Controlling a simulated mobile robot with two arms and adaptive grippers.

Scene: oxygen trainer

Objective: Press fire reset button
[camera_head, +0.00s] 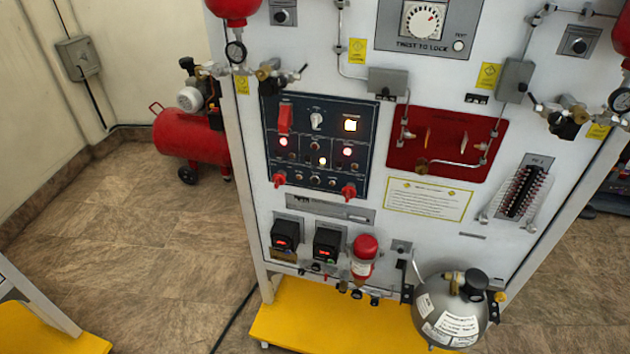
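A dark blue control panel (336,172) sits on the upright white trainer board (375,120). Below are lit indicators, small round buttons and two red handles, one at each lower corner. The panel lettering is too small to read, so I cannot tell which control is the fire reset button. Neither of my grippers shows in the view.
A yellow base (340,322) juts out under the board. A grey gas bottle (452,305) stands at lower right, and a red-topped cylinder (363,262) is mounted at lower middle. A red compressor (190,135) stands behind at left. The floor at left is mostly clear.

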